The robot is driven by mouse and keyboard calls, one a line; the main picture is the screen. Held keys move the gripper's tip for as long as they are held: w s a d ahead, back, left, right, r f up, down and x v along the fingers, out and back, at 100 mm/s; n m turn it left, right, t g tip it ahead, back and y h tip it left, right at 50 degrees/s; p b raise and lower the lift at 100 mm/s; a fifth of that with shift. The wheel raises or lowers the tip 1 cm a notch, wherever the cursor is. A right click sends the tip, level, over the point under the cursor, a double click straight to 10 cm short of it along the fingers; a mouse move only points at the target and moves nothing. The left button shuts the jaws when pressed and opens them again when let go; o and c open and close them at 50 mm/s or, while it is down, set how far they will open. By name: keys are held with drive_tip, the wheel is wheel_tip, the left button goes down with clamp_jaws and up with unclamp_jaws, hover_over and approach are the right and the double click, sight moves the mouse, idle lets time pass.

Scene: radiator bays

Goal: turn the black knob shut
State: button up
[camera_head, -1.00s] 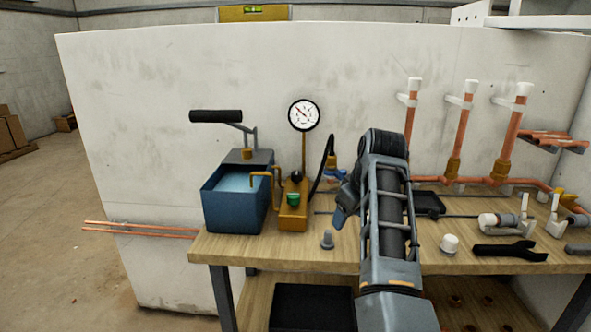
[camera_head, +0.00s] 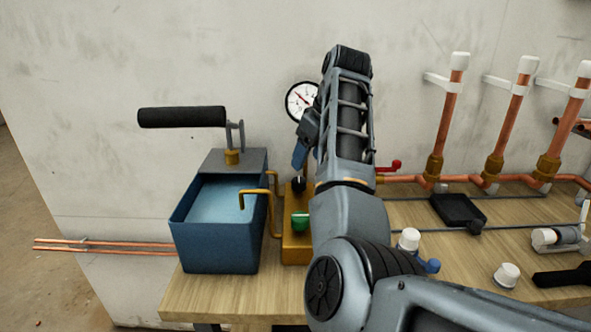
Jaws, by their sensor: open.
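The black knob (camera_head: 298,184) is a small dark round knob on top of the brass block (camera_head: 296,250), behind the green knob (camera_head: 300,222). The block stands beside the blue water tank (camera_head: 216,231) of the hand pump. My gripper (camera_head: 300,157) shows only in part, with a blue finger pointing down just above the black knob. It is open, and I see nothing held in it. A small gap seems to separate finger and knob, but depth is hard to judge. My arm hides the block's right side.
The pressure gauge (camera_head: 301,100) stands right behind my gripper. The pump's black handle (camera_head: 182,117) sticks out to the left, above the tank. Copper risers (camera_head: 447,118), a red lever (camera_head: 391,167) and a black tray (camera_head: 458,210) are to the right. White caps (camera_head: 507,274) stand on the bench.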

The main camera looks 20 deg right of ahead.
sight(300, 180)
drive_tip(key=x, duration=0.7)
drive_tip(key=shift+f, duration=0.2)
drive_tip(key=c, duration=1)
drive_tip(key=shift+c, duration=0.2)
